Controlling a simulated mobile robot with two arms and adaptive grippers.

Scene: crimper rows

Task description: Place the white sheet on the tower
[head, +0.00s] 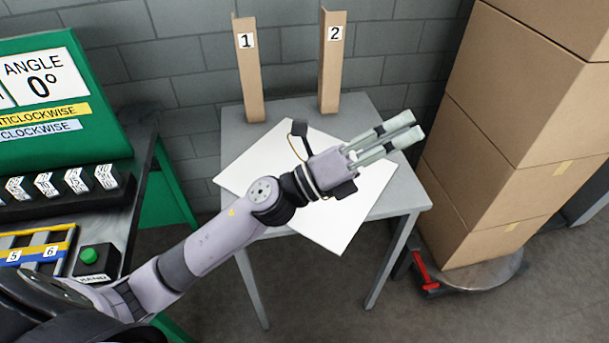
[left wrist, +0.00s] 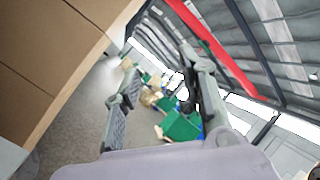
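The white sheet (head: 256,163) lies flat on a small grey table (head: 420,196) in the head view and overhangs its front edge. My left arm crosses above the sheet and hides its middle. My left gripper (head: 405,127) is beyond the sheet's right side and points toward the tower, a stack of cardboard boxes (head: 505,140) at the right. The gripper's two fingers are apart and empty, clear in the left wrist view (left wrist: 165,95). The boxes (left wrist: 50,65) fill the left of that view. The tower's top is cut off in the head view. My right gripper is not in view.
Cardboard corner posts marked 1 (head: 249,80) and 2 (head: 331,75) stand at the table's back by the grey block wall (head: 195,75). The tower stands on a round plate (head: 475,275) beside a red pedal (head: 425,270). A green panel (head: 70,125) and a button box (head: 95,262) are left.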

